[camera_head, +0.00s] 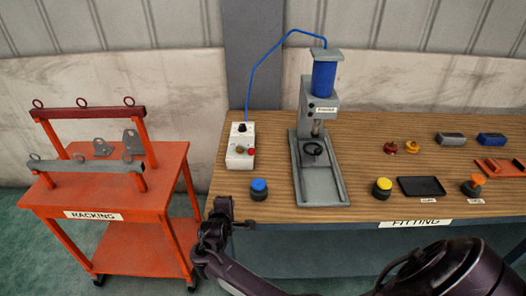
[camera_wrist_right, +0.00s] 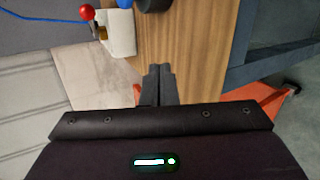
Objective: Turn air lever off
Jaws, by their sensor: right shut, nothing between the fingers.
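The white air box (camera_head: 240,146) stands at the left end of the wooden table, with a blue hose running from it to the press. On it are a black knob (camera_head: 242,128), a brass fitting (camera_head: 239,150) and a red ball (camera_head: 251,152). In the right wrist view the red ball (camera_wrist_right: 86,12) sits on a lever beside the brass fitting (camera_wrist_right: 99,32), at the upper left. My right gripper (camera_head: 222,204) is near the table's front left corner, apart from the box; its fingers (camera_wrist_right: 161,70) are shut and empty. My left gripper is out of view.
A blue button (camera_head: 259,189) on a black base stands between my right gripper and the press (camera_head: 320,165). The orange racking cart (camera_head: 110,200) is to the left, past a gap. Yellow and orange buttons and trays lie to the right.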

